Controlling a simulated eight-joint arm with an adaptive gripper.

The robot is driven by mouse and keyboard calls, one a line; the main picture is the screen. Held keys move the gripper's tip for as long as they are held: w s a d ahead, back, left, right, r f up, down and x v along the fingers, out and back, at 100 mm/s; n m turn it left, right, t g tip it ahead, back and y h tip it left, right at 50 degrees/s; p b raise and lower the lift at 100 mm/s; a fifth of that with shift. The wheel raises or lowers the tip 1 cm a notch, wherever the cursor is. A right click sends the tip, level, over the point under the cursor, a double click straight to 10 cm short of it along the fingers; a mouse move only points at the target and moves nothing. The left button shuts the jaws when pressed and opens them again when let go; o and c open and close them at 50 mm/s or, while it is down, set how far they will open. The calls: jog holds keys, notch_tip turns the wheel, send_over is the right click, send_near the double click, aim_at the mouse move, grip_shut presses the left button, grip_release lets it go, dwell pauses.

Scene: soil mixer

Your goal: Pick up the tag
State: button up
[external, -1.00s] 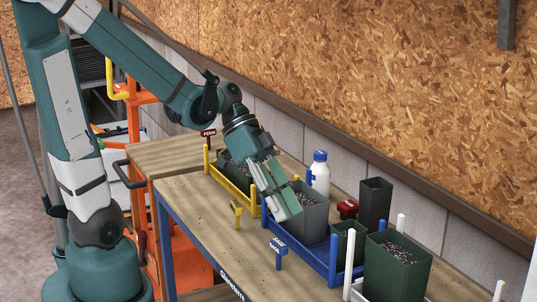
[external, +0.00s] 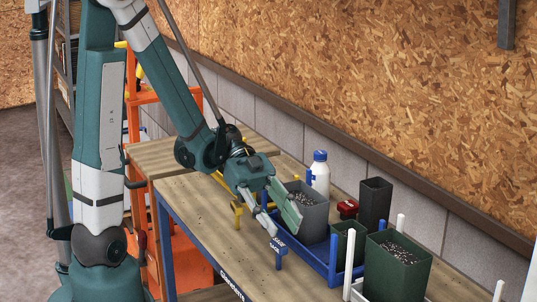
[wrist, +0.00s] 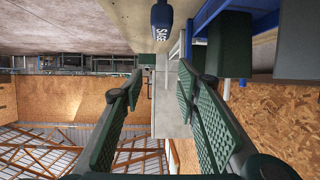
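A blue tag (external: 279,248) with white lettering stands upright at the table's front edge, left of the blue rack. It also shows at the top middle of the wrist view (wrist: 161,16). A yellow tag (external: 238,211) stands farther back on the table; the task does not say which tag is meant. My gripper (external: 283,225) is open and empty, tilted down just above and behind the blue tag. In the wrist view the two green finger pads are apart (wrist: 161,85), with the blue tag beyond their tips. I cannot tell whether a finger touches it.
A grey pot (external: 315,218) of dark grains stands in the blue rack (external: 318,262), close beside my right finger. A white bottle (external: 320,172), a tall black pot (external: 375,203), a red object (external: 347,208) and a green pot (external: 398,278) stand right.

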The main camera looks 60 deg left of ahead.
aim_at(285, 253)
jog(key=shift+f, duration=0.15)
dwell(0.3)
jog(key=shift+f+b, duration=1.2)
jog(key=shift+f, duration=2.15)
jog(key=shift+d, duration=0.1)
jog(key=shift+b+x, duration=0.55)
jog(key=shift+x, duration=1.9)
jog(key=shift+c, duration=0.4)
jog(key=c, duration=0.8)
